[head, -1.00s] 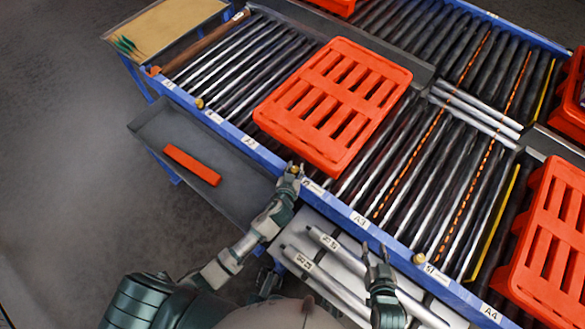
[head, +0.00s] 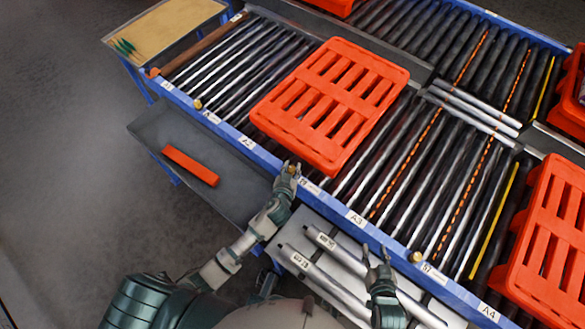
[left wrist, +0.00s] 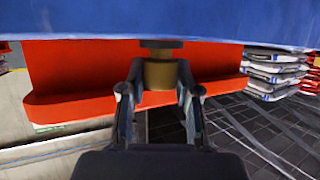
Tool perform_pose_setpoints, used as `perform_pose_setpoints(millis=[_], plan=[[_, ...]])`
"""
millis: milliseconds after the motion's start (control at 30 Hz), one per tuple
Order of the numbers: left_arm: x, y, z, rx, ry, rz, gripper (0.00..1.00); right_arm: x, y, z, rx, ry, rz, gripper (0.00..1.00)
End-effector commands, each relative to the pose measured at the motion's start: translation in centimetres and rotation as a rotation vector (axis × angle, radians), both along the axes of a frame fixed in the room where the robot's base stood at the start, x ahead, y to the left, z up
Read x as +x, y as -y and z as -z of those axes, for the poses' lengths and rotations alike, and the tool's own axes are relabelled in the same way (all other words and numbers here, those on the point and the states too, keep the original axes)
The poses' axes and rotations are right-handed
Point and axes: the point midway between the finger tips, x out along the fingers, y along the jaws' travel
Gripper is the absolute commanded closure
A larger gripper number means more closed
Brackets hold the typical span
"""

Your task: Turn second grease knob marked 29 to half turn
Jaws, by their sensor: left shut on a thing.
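The second grease knob is a small brass knob on the blue conveyor rail; in the left wrist view the knob (left wrist: 160,73) hangs between my left fingers. My left gripper (head: 290,170) is shut on it at the rail, beside a white label (head: 307,184) whose number is too small to read surely. The left gripper also shows in the left wrist view (left wrist: 160,92). My right gripper (head: 376,254) is apart from the rail, its fingers spread and empty. Other brass knobs sit along the rail, one at the left (head: 198,104) and one at the right (head: 416,257).
An orange pallet (head: 330,105) lies on the rollers behind the left gripper. A grey tray (head: 150,128) with an orange bar (head: 190,165) hangs at the left. Loose rollers (head: 335,250) lie on a shelf below the rail. Another orange pallet (head: 550,235) stands at the right.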

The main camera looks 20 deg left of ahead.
Motion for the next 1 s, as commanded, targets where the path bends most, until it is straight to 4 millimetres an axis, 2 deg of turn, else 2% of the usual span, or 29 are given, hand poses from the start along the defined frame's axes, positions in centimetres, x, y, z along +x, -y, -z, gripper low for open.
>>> perform_pose_setpoints(millis=[33,533,567,633,1000], plan=[[-0.32,0.26,0.62,-0.005,-0.012,0.004,1.0,-0.01,0.02,0.08,-0.001,-0.001,-0.001,0.6],[-0.36,0.27,0.67,-0.004,-0.014,0.003,1.0,0.32,0.11,-0.2,-0.008,0.01,-0.006,0.6],[-0.37,0.28,0.67,-0.004,-0.014,0.003,0.61,0.35,0.12,-0.22,-0.009,0.011,-0.007,0.6],[-0.34,0.28,0.59,-0.003,-0.012,0.003,0.44,0.37,0.13,-0.24,-0.01,0.013,-0.008,0.6],[-0.58,0.38,-0.01,-0.006,-0.003,0.005,0.42,-0.05,0.11,-0.13,-0.005,0.003,-0.003,0.6]])
